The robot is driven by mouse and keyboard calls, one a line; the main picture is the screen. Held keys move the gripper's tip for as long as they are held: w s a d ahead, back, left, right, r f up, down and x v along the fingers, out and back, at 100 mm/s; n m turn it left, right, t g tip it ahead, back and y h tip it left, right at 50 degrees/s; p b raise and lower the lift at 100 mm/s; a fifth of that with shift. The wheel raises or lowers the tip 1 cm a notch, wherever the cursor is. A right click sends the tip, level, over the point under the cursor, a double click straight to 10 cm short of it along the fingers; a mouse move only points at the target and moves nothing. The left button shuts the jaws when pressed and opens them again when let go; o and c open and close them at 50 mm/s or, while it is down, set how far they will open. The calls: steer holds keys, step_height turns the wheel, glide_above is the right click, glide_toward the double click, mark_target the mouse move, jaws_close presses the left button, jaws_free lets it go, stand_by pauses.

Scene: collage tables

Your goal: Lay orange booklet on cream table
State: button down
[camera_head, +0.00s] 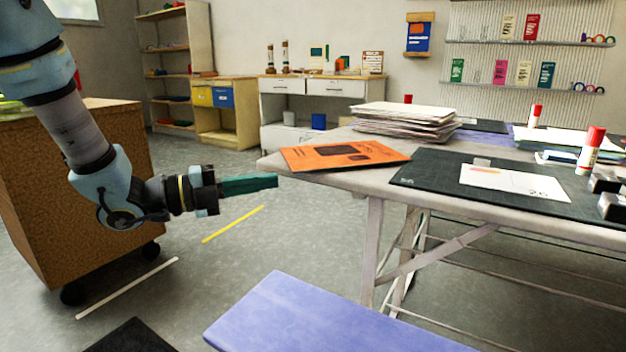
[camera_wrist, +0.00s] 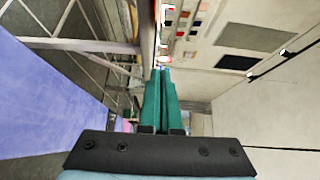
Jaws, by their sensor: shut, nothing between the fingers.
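The orange booklet (camera_head: 344,155) lies flat near the left corner of a pale, greyish-cream table (camera_head: 268,164), with dark printing on its cover. My gripper (camera_head: 277,181) has teal fingers, shut and empty. In the head view it points right and its tips appear just in front of and below the table's left corner, apart from the booklet. In the wrist view the closed fingers (camera_wrist: 161,72) point up toward the table's edge, which is seen nearly edge-on. I cannot clearly make out the booklet there.
A paper stack (camera_head: 405,122) stands behind the booklet. A dark mat (camera_head: 430,177) with a white card (camera_head: 514,182) and a glue stick (camera_head: 590,150) lie to the right. A purple surface (camera_head: 320,318) is in the foreground. A brown wheeled cabinet (camera_head: 35,200) stands left; floor between is open.

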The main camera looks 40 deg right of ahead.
mark_target(325, 166)
steer(key=shift+w+d+b+x, duration=0.15)
steer(key=shift+w+x, duration=0.3)
steer(key=shift+x, duration=1.65)
steer(key=shift+w+d+b+x, duration=0.15)
steer(key=shift+w+x, duration=0.3)
steer(key=shift+x, duration=1.7)
steer(key=shift+w+d+x, duration=0.25)
steer(key=shift+w+x, duration=0.2)
steer(key=shift+x, duration=1.65)
steer(key=shift+r, duration=0.1)
steer(key=shift+w+d+b, duration=0.2)
steer(key=shift+d, duration=0.25)
steer(key=shift+w+d+b, duration=0.2)
steer(key=shift+d, duration=0.25)
steer(key=shift+w+d, duration=0.2)
steer(key=shift+d, duration=0.2)
